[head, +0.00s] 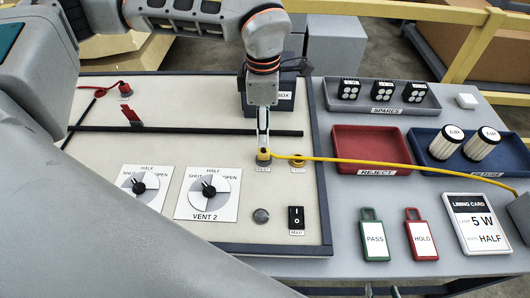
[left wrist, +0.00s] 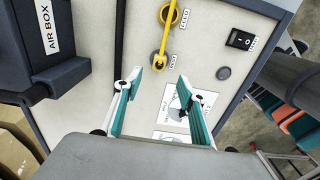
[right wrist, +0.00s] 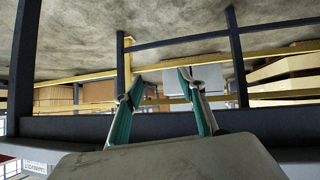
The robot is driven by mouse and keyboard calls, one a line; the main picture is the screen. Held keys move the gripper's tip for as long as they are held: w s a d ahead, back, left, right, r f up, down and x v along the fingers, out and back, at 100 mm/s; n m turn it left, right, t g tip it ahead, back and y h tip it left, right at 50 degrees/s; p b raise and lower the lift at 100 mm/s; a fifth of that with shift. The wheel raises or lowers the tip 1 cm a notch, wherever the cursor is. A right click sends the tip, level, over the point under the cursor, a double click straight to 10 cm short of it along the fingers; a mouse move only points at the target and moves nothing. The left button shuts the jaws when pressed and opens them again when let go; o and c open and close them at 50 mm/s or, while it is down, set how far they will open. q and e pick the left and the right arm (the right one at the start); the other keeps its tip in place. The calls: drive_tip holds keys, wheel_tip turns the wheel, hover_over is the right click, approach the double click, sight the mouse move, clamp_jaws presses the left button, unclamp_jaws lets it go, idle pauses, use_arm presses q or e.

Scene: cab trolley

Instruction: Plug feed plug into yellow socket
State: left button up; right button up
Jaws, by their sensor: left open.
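The yellow feed plug (head: 263,153) with its yellow cable stands on a grey round fitting on the board. In the left wrist view the plug (left wrist: 158,60) lies just beyond my fingertips. The yellow socket (head: 298,161) is a little to its right in the head view; it is the ring (left wrist: 170,14) at the top of the left wrist view, partly crossed by the cable. My left gripper (head: 262,146) points down at the plug, its fingers apart and not closed on it. My right gripper (right wrist: 157,92) is open and empty; its tips (head: 382,291) just show at the head view's bottom edge.
The dark air box (head: 285,95) stands behind the plug. A black bar (head: 190,129) crosses the board. Vent dials (head: 208,190) and a black switch (head: 296,217) lie in front. The red reject tray (head: 370,140) is at right, with the cable passing over it.

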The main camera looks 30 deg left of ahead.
sight(264, 151)
use_arm(q)
drive_tip(key=shift+f+b, duration=0.45)
drive_tip(key=shift+f, duration=0.25)
wheel_tip(264, 151, down, 4)
drive_tip(key=b, duration=0.3)
drive_tip(key=shift+f, duration=1.05)
drive_tip(key=shift+f+b, duration=0.3)
drive_tip(key=shift+f, duration=0.45)
use_arm(e)
drive_tip(key=shift+w+d+f, duration=0.2)
drive_tip(key=shift+w+f, duration=0.05)
drive_tip(key=shift+f, duration=0.45)
drive_tip(key=shift+w+d+f, duration=0.15)
drive_tip(key=shift+w+f, duration=0.1)
drive_tip(key=shift+f, duration=0.4)
use_arm(q)
drive_tip(key=shift+p, duration=0.35)
use_arm(e)
drive_tip(key=shift+w+r, duration=0.35)
drive_tip(key=shift+r, duration=0.3)
drive_tip(key=shift+w+r+t, duration=0.1)
drive_tip(key=shift+r+t, duration=0.15)
drive_tip(key=shift+t, duration=0.05)
